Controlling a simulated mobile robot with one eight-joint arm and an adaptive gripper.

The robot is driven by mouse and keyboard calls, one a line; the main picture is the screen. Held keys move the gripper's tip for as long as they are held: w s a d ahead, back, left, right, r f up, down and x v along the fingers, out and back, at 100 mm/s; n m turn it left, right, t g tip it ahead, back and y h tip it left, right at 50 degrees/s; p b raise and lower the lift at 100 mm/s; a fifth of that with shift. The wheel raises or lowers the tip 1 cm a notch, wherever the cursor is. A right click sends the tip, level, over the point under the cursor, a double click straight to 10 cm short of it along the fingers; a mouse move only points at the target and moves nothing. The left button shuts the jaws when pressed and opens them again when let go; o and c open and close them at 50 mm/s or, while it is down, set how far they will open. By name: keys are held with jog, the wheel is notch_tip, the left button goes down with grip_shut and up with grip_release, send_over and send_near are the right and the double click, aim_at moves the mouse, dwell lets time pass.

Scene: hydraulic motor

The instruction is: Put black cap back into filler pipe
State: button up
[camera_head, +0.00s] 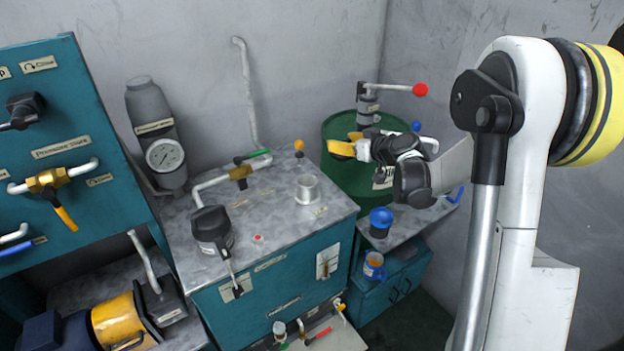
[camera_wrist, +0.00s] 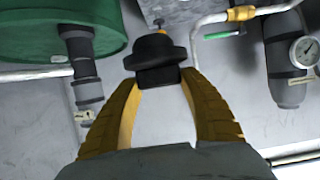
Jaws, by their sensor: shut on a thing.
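My gripper (camera_wrist: 158,84) has yellow fingers shut on the black cap (camera_wrist: 155,52), a round, stepped cap held at the fingertips in the wrist view. In the head view my gripper (camera_head: 344,146) is in front of the green drum, right of and higher in the picture than the filler pipe. The cap cannot be made out clearly there. The filler pipe (camera_head: 307,189) is a short, open silver pipe with a flange on the grey top of the teal tank (camera_head: 275,225). The cap is apart from it. I cannot make out the pipe in the wrist view.
The green drum (camera_head: 345,185) carries a hand pump with a red-knobbed lever (camera_head: 420,90). An orange-knobbed part (camera_head: 299,146) and a bent pipe (camera_head: 215,182) stand behind the filler pipe. A black-topped unit (camera_head: 211,228) is on the left. A gauge cylinder (camera_head: 158,135) stands farther back.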

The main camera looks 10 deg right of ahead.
jog(key=w+a+f+b, duration=0.3)
jog(key=a+f+b, duration=0.1)
jog(key=a+f, duration=0.5)
jog(key=shift+w+a+f, duration=0.35)
jog(key=shift+a+f, duration=0.05)
jog(key=shift+f, duration=0.25)
jog(key=shift+b, duration=0.35)
jog(key=shift+f+b, duration=0.55)
jog(key=shift+f, duration=0.1)
jog(key=o, duration=1.2)
jog(key=shift+c, duration=0.2)
